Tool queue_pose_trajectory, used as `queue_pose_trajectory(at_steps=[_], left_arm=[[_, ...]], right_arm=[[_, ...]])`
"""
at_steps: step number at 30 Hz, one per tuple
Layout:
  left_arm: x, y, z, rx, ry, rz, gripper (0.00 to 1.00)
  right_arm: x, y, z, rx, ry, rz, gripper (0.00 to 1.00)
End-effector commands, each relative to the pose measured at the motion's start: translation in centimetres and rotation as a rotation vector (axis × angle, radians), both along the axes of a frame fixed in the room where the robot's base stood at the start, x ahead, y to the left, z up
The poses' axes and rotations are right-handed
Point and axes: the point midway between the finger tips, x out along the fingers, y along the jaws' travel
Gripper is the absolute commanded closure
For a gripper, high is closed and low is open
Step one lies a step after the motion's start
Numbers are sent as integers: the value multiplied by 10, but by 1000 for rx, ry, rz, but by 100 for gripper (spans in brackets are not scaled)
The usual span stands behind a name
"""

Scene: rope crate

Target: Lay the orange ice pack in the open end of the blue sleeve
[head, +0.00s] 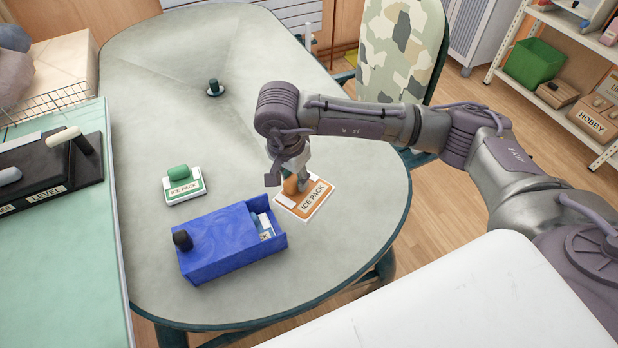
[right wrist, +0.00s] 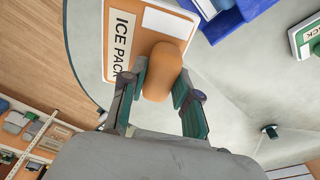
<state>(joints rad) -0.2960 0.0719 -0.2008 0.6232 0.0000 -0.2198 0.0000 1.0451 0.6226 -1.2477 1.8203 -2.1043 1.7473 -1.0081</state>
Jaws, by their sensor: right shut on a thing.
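The orange ice pack (head: 305,201) is a flat orange and white slab with an "ICE PACK" label and an orange knob on top. It is on or just above the table, to the right of the blue sleeve (head: 220,245), whose open end faces it. My right gripper (head: 290,186) is shut on the orange knob, and in the right wrist view the knob (right wrist: 163,72) sits between the two fingers. In that view the slab (right wrist: 120,45) lies beyond the fingers and a corner of the sleeve (right wrist: 235,15) shows at the top. My left gripper is not in view.
A black knob (head: 182,240) stands at the sleeve's left end. A small dark peg (head: 214,87) stands toward the back of the table (head: 180,60). A camouflage chair (head: 402,50) is behind.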

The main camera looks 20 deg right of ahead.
Motion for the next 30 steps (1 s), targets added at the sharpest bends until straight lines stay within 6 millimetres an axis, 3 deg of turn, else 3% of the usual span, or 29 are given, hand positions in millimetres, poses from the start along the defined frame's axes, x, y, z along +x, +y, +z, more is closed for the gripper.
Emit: queue_pose_trajectory(at_steps=[1, 4, 7, 10, 15, 30], left_arm=[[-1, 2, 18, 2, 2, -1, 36], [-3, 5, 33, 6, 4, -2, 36], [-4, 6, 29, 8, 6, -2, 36], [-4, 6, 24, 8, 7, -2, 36], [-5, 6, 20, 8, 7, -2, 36], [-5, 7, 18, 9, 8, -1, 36]], right_arm=[[8, 5, 10, 1, 3, -99, 100], [21, 11, 4, -3, 5, -314, 100], [28, 14, -28, -5, 7, -452, 100], [30, 14, -49, -4, 4, -483, 100], [31, 15, -67, -3, 0, -495, 100], [31, 14, -71, -4, -1, -495, 100]])
